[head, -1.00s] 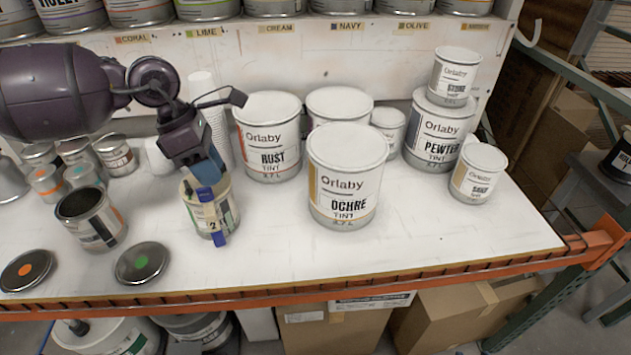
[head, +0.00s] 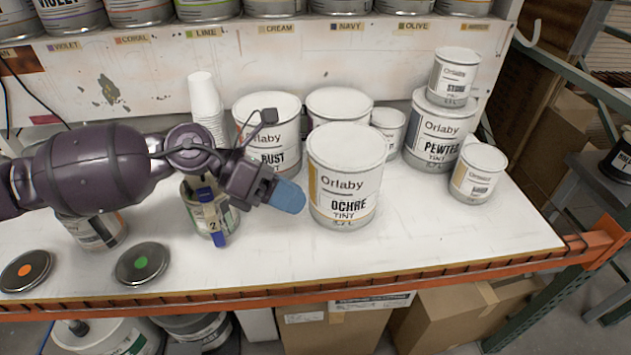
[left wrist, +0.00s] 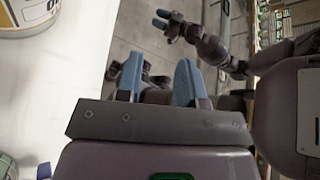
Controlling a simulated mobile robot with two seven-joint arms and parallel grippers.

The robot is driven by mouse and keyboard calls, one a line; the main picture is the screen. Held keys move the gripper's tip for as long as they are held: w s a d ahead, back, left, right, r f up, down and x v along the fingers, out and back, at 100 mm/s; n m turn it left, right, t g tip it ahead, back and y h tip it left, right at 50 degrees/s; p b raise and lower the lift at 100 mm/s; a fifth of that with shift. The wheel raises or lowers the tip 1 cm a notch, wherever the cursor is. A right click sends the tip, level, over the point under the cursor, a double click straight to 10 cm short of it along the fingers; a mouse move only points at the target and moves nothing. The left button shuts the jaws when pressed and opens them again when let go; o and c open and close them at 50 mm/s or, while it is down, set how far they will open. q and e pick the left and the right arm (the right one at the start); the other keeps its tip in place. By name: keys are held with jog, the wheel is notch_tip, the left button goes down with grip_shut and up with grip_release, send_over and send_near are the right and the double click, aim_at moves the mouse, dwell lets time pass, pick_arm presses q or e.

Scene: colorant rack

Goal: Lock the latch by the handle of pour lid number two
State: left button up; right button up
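A small can with pour lid number two (head: 219,225) stands on the white table. A blue handle strip runs down its front beside the "2". My left arm covers part of the lid, so I cannot tell whether the latch is locked.
The Rust can (head: 270,105) and stacked paper cups (head: 205,95) stand behind. Two dark lids, with orange (head: 26,271) and green (head: 141,263) dots, lie at front left. The table front right of them is clear up to the orange edge (head: 400,284).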

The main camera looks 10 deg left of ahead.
pick_arm(q)
jog(key=shift+s+d+r+n+t+h, duration=0.1)
jog(key=shift+d+r+n+t+h, duration=0.6)
jog(key=shift+n, duration=0.5)
jog(key=shift+s+d+r+n+t+h, duration=0.1)
jog(key=shift+d+r+n+t+h, duration=0.45)
jog(key=shift+n+t+h, duration=0.5)
jog(key=shift+d+r+n+t+h, duration=0.45)
jog(key=shift+d+n+t+h, duration=0.35)
jog(key=shift+n, duration=0.55)
